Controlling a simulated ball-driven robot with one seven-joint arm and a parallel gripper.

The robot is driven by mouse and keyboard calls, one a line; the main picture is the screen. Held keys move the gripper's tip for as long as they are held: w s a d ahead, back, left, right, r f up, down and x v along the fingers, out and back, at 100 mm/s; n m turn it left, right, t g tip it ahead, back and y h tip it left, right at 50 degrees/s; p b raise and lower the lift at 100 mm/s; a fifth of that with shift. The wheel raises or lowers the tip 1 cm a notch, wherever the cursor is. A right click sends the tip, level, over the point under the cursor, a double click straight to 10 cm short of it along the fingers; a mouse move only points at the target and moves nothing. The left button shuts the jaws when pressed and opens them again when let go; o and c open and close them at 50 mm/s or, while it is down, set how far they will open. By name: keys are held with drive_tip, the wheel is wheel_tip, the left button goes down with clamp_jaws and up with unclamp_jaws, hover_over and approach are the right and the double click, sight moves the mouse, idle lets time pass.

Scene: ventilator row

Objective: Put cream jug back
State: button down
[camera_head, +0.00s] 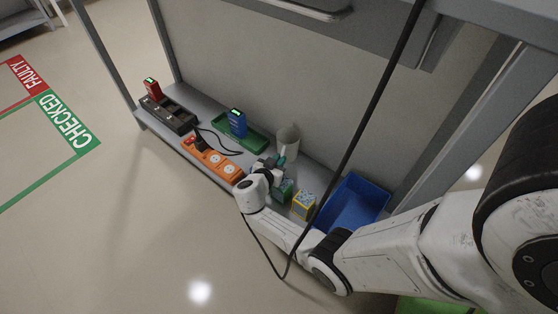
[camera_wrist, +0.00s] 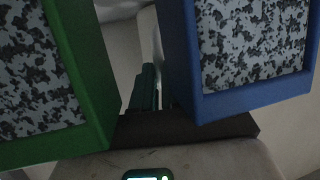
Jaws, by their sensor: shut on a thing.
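The cream jug (camera_head: 288,138) stands upright near the back of the low shelf, in the middle of the head view. My gripper (camera_head: 280,159) is at its lower front side, with the teal fingertips against it. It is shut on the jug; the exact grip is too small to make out. In the wrist view a dark green piece (camera_wrist: 148,88) shows in the narrow gap between a green-edged speckled panel (camera_wrist: 45,70) and a blue-edged speckled panel (camera_wrist: 250,50). The jug cannot be made out clearly there.
To the right are a green box (camera_head: 283,190), a yellow box (camera_head: 303,205) and a blue bin (camera_head: 354,203). A black cable (camera_head: 365,125) hangs across.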

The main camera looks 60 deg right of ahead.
drive_tip(key=shift+s+a+f, duration=0.15)
drive_tip(key=shift+f, duration=0.4)
drive_tip(key=shift+s+a+f, duration=0.15)
drive_tip(key=shift+f, duration=0.35)
drive_tip(key=c, duration=1.3)
unclamp_jaws()
drive_tip(key=shift+a, duration=0.1)
drive_tip(key=shift+o, duration=0.9)
drive_tip(key=shift+a+r, duration=0.15)
drive_tip(key=p+v, duration=0.1)
drive_tip(key=v, duration=0.2)
drive_tip(key=r+p+v, duration=0.1)
drive_tip(key=v, duration=0.3)
drive_tip(key=r+p+v, duration=0.1)
drive_tip(key=p+v, duration=0.1)
drive_tip(key=v, duration=0.1)
drive_tip(key=shift+w, duration=0.35)
drive_tip(key=shift+d, duration=0.2)
